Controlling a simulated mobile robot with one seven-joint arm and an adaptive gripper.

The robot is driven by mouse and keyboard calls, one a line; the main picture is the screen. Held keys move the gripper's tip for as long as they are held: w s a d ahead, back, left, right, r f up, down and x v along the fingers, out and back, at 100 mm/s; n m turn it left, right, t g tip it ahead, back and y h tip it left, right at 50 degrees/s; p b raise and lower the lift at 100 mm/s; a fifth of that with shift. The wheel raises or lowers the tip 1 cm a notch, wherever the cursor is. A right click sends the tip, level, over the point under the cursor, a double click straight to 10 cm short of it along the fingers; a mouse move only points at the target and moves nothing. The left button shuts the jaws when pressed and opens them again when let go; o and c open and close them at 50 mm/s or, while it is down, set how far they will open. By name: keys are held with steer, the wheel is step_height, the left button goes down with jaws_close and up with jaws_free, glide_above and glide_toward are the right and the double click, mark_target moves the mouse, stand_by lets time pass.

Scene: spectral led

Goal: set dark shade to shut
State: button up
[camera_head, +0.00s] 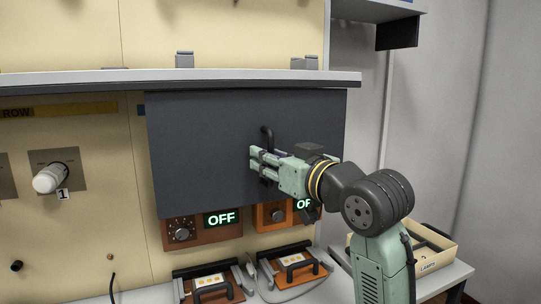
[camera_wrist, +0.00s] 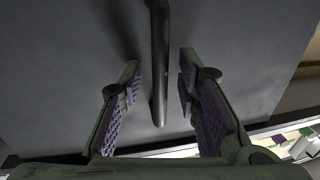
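The dark shade (camera_head: 205,140) is a dark grey panel hanging under the shelf, in front of the upper part of the instruments. Its black handle (camera_head: 267,137) stands out from the panel near its middle. My gripper (camera_head: 254,160) is at the handle's lower part, close to the panel. In the wrist view the fingers (camera_wrist: 160,88) are apart, with the handle (camera_wrist: 159,60) between them and a gap on each side. The shade's surface (camera_wrist: 60,70) fills most of the background there.
Two orange-brown units with OFF displays (camera_head: 222,219) show below the shade's lower edge. Two trays with black handles (camera_head: 208,287) lie on the bench below. A shelf (camera_head: 200,78) runs above the shade. A lamps box (camera_head: 432,246) stands at right, beside my arm.

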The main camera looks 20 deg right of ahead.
steer(key=shift+c, duration=0.4)
jaws_close()
stand_by(0.5)
